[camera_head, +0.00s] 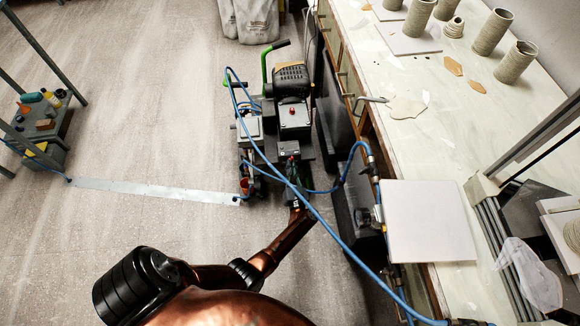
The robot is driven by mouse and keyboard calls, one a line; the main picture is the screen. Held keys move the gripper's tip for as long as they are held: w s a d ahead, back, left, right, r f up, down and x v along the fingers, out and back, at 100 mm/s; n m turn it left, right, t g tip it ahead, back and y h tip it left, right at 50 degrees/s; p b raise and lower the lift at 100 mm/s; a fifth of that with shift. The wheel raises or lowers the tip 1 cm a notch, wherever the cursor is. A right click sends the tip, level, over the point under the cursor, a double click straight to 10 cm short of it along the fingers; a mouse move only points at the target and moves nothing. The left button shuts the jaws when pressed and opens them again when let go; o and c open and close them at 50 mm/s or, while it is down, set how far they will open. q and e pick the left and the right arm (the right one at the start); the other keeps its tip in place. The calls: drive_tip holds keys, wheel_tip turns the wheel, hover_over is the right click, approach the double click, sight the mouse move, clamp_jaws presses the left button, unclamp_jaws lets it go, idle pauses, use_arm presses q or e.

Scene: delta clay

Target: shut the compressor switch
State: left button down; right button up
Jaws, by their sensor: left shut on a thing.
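The compressor (292,115) stands on the floor near the middle of the camera_head view, with a grey box topped by a red knob and a green-and-black handle behind. My left arm comes up from the bottom. My left gripper (293,177) is at the compressor's near end, by a small dark box with a little red on it. The gripper is shut on a part there. Its fingertips are dark and small against the machine, so the held part and the switch's position cannot be made out. My right gripper is not in view.
A blue hose (335,222) loops over the compressor and past my arm to the lower right. A workbench (430,125) with clay pots and a white board (428,222) runs along the right.

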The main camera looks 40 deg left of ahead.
use_arm(q)
drive_tip(key=shift+s+f+n+b, duration=0.1)
drive_tip(key=shift+n+b, duration=0.05)
drive_tip(key=shift+n, duration=2.65)
drive_tip(key=shift+f+n+b, duration=0.1)
drive_tip(key=shift+n+b, duration=0.05)
drive_tip(key=shift+n, duration=2.65)
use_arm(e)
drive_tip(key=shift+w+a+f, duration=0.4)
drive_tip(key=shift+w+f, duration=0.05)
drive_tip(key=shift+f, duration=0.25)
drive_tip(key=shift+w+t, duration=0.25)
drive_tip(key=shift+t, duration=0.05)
use_arm(q)
drive_tip(key=c, duration=2.1)
unclamp_jaws()
drive_tip(key=shift+r, duration=0.1)
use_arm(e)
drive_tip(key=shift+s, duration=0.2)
